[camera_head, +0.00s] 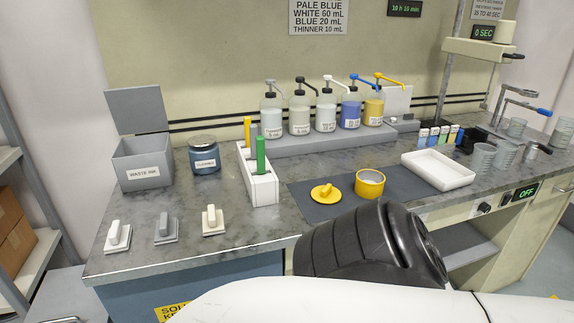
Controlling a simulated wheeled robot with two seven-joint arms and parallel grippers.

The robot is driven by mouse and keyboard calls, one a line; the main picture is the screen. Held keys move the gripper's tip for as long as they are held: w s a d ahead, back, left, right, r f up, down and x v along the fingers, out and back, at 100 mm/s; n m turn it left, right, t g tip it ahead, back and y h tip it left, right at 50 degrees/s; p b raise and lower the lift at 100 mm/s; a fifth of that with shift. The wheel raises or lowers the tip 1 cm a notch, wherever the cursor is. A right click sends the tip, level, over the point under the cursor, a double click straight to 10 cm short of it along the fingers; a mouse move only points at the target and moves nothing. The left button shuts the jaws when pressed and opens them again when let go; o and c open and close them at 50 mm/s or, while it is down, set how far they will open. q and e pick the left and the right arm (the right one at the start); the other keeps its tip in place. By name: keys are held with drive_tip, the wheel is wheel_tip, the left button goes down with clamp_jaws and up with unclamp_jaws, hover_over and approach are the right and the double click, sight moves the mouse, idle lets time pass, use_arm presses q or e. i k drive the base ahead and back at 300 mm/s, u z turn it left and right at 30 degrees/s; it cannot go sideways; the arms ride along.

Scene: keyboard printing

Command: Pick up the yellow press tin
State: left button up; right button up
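The yellow press tin (370,184) stands upright and open at the top on a dark grey mat (408,190) on the bench. A yellow lid with a raised handle (325,193) lies on the mat just left of the tin, apart from it. A black and white part of my own body fills the bottom of the view and covers the front of the mat, just below the tin. Neither of my grippers can be seen.
A white tray (437,187) lies right of the tin. A white holder (261,187) with yellow-handled and green-handled tools stands to the left. Pump bottles (326,113) line a grey shelf behind. A waste ink bin (142,162) stands farther left.

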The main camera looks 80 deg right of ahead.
sight(369, 184)
drive_tip(key=k, duration=0.85)
drive_tip(key=z, duration=0.55)
